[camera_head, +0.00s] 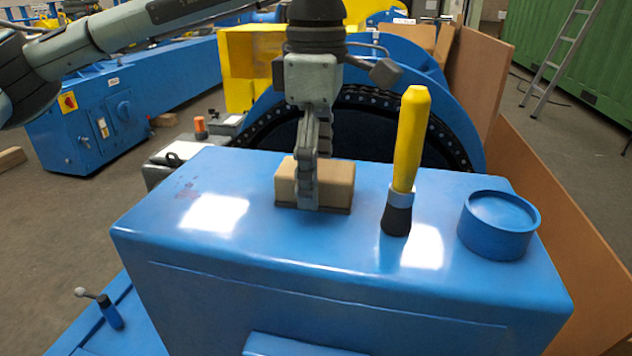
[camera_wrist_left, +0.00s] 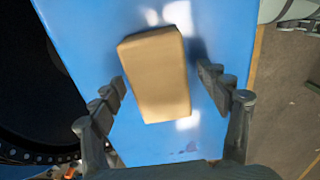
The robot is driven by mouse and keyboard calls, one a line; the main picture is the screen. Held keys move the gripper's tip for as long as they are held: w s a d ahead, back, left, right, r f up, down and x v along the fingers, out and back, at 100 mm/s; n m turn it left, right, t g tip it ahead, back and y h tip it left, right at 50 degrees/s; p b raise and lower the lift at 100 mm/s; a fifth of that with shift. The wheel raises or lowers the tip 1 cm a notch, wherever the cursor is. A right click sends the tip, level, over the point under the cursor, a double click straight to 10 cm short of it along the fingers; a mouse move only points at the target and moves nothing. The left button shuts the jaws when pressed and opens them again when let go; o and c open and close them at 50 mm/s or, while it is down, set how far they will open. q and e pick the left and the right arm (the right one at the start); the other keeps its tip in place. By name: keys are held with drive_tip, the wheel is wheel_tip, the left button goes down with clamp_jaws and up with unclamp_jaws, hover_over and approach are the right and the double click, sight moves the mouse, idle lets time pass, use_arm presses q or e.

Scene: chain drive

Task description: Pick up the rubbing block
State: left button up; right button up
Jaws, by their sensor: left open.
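The rubbing block (camera_head: 336,184) is a tan block with a thin dark base, lying on the blue machine top (camera_head: 260,250). My left gripper (camera_head: 318,200) comes down over it from above, and one finger covers part of its near face. In the left wrist view the block (camera_wrist_left: 157,75) lies between the two open fingers (camera_wrist_left: 165,85), with a gap on each side. The gripper does not visibly grip it. My right gripper is not in view.
A yellow-handled brush (camera_head: 410,140) stands upright right of the block, close to my left gripper. A round blue cap (camera_head: 500,225) sits farther right. A dark chain (camera_head: 455,140) runs around the blue wheel behind. The left part of the top is clear.

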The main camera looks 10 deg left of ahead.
use_arm(q)
drive_tip(key=c, duration=1.3)
drive_tip(key=shift+c, duration=0.2)
drive_tip(key=shift+r, duration=0.1)
drive_tip(key=shift+w+r, duration=0.1)
drive_tip(key=shift+r, duration=0.5)
wheel_tip(320, 180, up, 3)
drive_tip(key=shift+f, duration=0.15)
drive_tip(key=s+a+r, duration=0.7)
drive_tip(key=s+a, duration=0.1)
drive_tip(key=shift+s+p, duration=0.3)
drive_tip(key=shift+p, duration=0.15)
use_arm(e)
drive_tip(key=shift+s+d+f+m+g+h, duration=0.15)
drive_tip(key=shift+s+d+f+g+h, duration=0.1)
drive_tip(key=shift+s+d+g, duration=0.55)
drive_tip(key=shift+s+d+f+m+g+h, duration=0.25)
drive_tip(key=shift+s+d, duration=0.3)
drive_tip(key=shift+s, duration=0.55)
